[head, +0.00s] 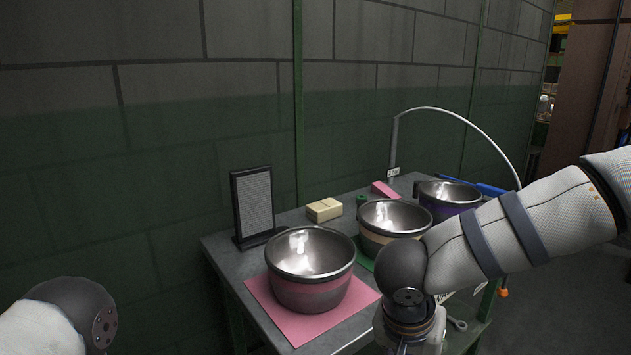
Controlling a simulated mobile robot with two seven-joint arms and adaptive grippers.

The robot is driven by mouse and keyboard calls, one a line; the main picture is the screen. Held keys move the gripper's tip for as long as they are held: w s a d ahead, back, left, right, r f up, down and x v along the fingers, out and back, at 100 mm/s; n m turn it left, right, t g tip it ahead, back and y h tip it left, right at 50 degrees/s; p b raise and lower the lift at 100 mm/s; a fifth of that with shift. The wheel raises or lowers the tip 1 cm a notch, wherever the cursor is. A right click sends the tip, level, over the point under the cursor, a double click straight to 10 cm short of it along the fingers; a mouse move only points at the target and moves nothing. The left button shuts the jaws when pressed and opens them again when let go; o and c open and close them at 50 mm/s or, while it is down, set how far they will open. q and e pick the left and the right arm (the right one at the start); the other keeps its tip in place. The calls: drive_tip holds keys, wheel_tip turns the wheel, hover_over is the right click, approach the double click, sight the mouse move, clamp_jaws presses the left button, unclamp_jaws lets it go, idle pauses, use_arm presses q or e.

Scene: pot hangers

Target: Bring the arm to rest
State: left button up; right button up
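My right arm (530,225) reaches in from the right over the table (236,270). Its wrist bends down at the near edge, in front of the middle bowl, and its fingers are below the frame. My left arm (40,328) shows only at the bottom left corner, clear of the table, and its gripper is out of sight. A steel bowl with a pink band (310,265) stands upright on a pink mat (275,310). A steel bowl with a tan band (392,215) stands on a green mat, partly hidden by my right arm. A bowl with a purple band (448,196) is farther right.
A black-framed panel (256,203) stands at the table's back left. Yellow (324,210) and pink (384,190) blocks lie at the back. A curved pale hose (440,109) arches over the right end. A brick wall (160,140) closes the back. A wrench (457,324) is below the front edge.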

drive_tip(key=s+d+f+n, duration=0.1)
drive_tip(key=s+d+f, duration=0.15)
drive_tip(key=f, duration=0.45)
drive_tip(key=s+d+f+n, duration=0.15)
drive_tip(key=s+f, duration=0.25)
drive_tip(key=f, duration=0.4)
drive_tip(key=s+d+f+n+g+y, duration=0.1)
drive_tip(key=s+d+f+g, duration=0.1)
drive_tip(key=s, duration=1.2)
drive_tip(key=s+d+f+n+g+y, duration=0.1)
drive_tip(key=s+f+g, duration=0.2)
drive_tip(key=s, duration=1.1)
drive_tip(key=shift+s+d+f+n+y, duration=0.25)
drive_tip(key=shift+s+d+n+y, duration=0.05)
drive_tip(key=shift+s+d+n, duration=0.05)
